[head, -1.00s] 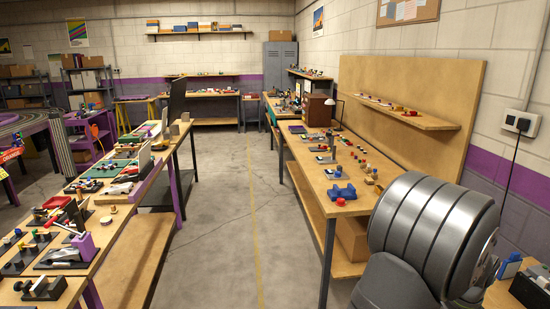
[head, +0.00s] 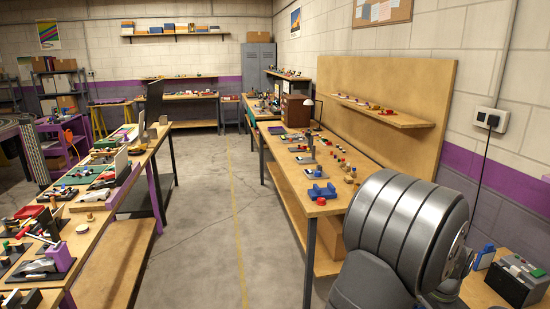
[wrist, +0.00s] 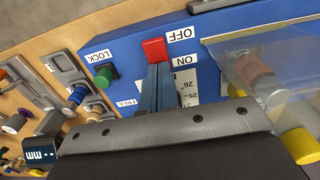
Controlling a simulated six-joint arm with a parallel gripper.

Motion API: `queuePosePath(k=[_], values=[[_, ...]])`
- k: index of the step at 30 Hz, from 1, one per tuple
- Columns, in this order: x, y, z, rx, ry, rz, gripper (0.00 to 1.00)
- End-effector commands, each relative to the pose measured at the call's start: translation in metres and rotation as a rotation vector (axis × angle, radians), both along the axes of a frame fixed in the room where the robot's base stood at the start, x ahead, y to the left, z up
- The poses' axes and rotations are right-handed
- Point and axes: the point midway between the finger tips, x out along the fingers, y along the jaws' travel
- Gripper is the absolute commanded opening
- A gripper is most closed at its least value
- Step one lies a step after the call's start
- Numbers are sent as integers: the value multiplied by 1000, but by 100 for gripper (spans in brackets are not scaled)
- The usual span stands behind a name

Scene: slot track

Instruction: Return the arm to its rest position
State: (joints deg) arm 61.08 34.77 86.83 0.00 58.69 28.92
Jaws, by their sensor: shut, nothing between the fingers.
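In the wrist view my gripper (wrist: 157,72) is shut, its two narrow fingers together with nothing between them. Its tips point at a blue panel (wrist: 215,45) and overlap, in the picture, the lower edge of a red switch (wrist: 154,50). The switch sits between the OFF and ON labels; I cannot tell whether the fingers touch it. In the head view my grey arm (head: 405,230) fills the lower right, and the gripper does not show there.
The panel carries a green knob (wrist: 105,75) by a LOCK label and a clear cover (wrist: 262,65) over a reddish knob. A yellow knob (wrist: 300,145) is at lower right. In the head view, benches (head: 290,185) line both sides, with a clear aisle (head: 215,220) between.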

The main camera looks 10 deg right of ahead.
Motion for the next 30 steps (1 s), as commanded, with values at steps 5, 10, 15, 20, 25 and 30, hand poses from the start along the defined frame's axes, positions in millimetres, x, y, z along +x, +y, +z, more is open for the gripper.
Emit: queuePosePath(k=[5,10,15,20,25,30], values=[[1,-1,42,-9,-5,0,0],[1,-1,77,-8,-5,0,0],[5,2,111,-24,-4,5,0],[7,7,142,-43,-3,8,0],[9,14,176,-65,-2,9,0],[10,22,209,-84,-2,9,0]])
